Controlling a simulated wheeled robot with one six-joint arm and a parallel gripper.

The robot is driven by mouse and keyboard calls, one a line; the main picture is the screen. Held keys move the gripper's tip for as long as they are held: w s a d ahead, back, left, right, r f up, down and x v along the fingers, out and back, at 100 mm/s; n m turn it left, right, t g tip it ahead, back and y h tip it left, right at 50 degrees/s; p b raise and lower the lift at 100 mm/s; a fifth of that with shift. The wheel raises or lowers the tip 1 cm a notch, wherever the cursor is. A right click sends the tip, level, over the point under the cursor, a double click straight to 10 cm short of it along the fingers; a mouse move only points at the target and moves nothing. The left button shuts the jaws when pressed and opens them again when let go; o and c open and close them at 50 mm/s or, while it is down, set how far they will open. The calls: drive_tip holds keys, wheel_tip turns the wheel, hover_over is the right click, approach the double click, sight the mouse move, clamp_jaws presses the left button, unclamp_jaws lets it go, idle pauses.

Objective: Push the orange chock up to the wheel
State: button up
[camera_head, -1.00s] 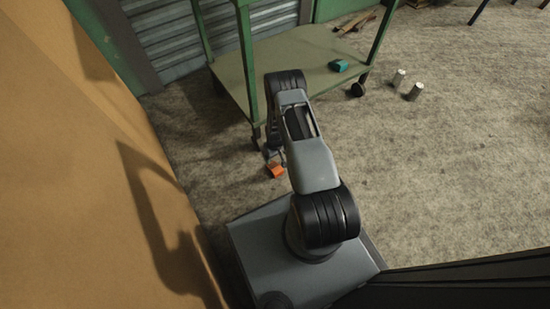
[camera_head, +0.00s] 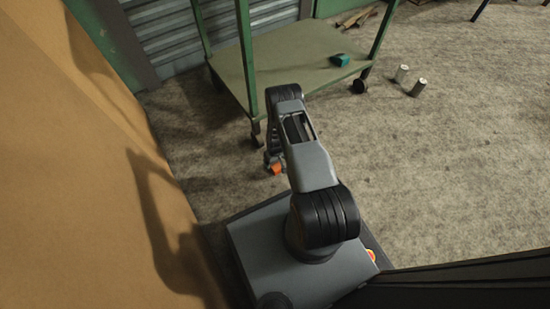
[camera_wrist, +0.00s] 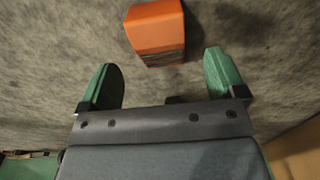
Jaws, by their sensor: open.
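The orange chock (camera_head: 276,168) lies on the floor close to the cart's near caster wheel (camera_head: 257,131), with a gap between them. In the wrist view the chock (camera_wrist: 155,28) is at the top, beyond my fingertips and roughly between their lines. My gripper (camera_wrist: 164,72) is open and empty, with its two green fingers spread. In the head view my gripper (camera_head: 272,157) is low beside the chock and partly hidden by my arm. I cannot tell whether it touches the chock.
The green cart (camera_head: 290,62) carries a teal item (camera_head: 340,60) on its shelf. Its right caster (camera_head: 359,86) is clear of my arm. Two cans (camera_head: 411,80) stand on the floor at right. A tan wall (camera_head: 75,170) is close at left.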

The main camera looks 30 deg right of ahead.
sight(275, 165)
drive_tip(key=shift+f+b, duration=1)
drive_tip(key=shift+f, duration=1.65)
drive_tip(key=shift+c, duration=0.3)
